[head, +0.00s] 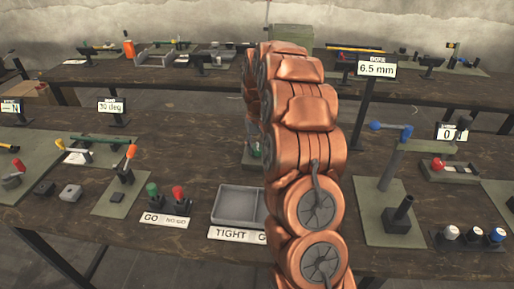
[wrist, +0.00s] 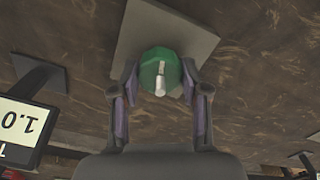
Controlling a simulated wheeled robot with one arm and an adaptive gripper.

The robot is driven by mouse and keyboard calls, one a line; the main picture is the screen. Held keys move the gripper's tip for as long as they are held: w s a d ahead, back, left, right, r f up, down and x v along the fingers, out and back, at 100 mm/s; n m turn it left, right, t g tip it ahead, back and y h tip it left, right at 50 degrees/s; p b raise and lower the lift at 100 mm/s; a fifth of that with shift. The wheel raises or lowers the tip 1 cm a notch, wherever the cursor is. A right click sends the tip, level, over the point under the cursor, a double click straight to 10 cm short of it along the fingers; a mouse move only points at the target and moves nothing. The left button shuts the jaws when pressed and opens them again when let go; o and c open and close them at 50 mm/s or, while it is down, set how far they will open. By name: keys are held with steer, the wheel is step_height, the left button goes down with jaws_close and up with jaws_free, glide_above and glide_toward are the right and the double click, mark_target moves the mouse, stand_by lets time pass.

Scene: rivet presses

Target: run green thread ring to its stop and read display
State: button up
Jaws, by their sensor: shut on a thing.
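The green thread ring (wrist: 149,64) sits around a pale metal post (wrist: 160,86) above a square grey-green base plate (wrist: 190,38) in the wrist view. My gripper (wrist: 160,74) is shut on the ring, with one purple-padded finger on each side. A display (wrist: 18,124) at the left of the wrist view is upside down and cut off by the frame edge. It shows the digits 1 and 0 with a point, but I cannot read its full value. In the head view my copper-coloured arm covers most of the ring's station and hides the gripper.
In the head view a grey tray (head: 239,205) stands left of my arm, with GO and NO-GO gauges (head: 165,197) further left. A post fixture (head: 389,187) and a 6.5 mm bore display (head: 377,69) are on the right. A second bench runs behind.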

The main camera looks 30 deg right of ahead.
mark_target(257, 147)
steer(key=o, duration=1.1)
steer(key=shift+o, duration=0.2)
steer(key=shift+r, duration=0.1)
step_height(257, 147, up, 12)
stand_by(0.8)
